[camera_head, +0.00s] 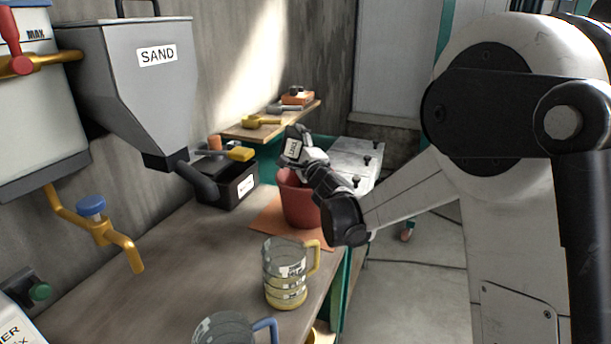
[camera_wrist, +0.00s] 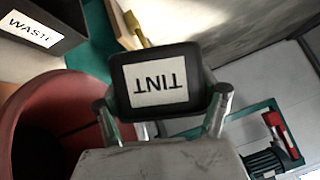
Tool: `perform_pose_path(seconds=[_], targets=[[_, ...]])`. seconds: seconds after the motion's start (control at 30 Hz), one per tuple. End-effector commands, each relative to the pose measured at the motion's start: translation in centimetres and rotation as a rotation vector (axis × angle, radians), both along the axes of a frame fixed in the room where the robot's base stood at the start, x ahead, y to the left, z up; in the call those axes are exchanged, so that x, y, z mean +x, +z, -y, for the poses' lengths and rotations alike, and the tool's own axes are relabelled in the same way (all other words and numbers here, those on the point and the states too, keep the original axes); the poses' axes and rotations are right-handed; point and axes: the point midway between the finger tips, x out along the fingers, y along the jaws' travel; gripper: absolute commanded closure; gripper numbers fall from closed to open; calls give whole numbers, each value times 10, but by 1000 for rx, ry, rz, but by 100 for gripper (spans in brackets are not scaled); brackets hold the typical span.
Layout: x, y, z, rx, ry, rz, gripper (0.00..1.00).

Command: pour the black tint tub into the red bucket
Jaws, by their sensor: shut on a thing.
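The black tint tub (camera_wrist: 160,84) with a white TINT label is between the fingers of my gripper (camera_wrist: 165,115) in the wrist view. My gripper is shut on it. In the head view the tub (camera_head: 294,148) is held tilted above the red bucket (camera_head: 300,203), near its rim. The red bucket stands on an orange mat (camera_head: 268,220) on the bench. In the wrist view the bucket (camera_wrist: 45,110) is at the left, beside the tub, and its inside looks dark. Whether anything is flowing from the tub cannot be seen.
A black WASTE box (camera_head: 228,182) stands behind the bucket at the left. A clear jug with a yellow handle (camera_head: 286,272) and one with a blue handle (camera_head: 225,328) stand nearer on the bench. A grey SAND hopper (camera_head: 135,85) hangs on the left.

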Motion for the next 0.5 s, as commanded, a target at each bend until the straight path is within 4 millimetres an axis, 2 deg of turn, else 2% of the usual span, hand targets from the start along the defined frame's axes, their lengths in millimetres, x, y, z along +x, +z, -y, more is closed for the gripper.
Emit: perform_pose_path(seconds=[0.5], targets=[[0,0,3,56,0,-3,58]])
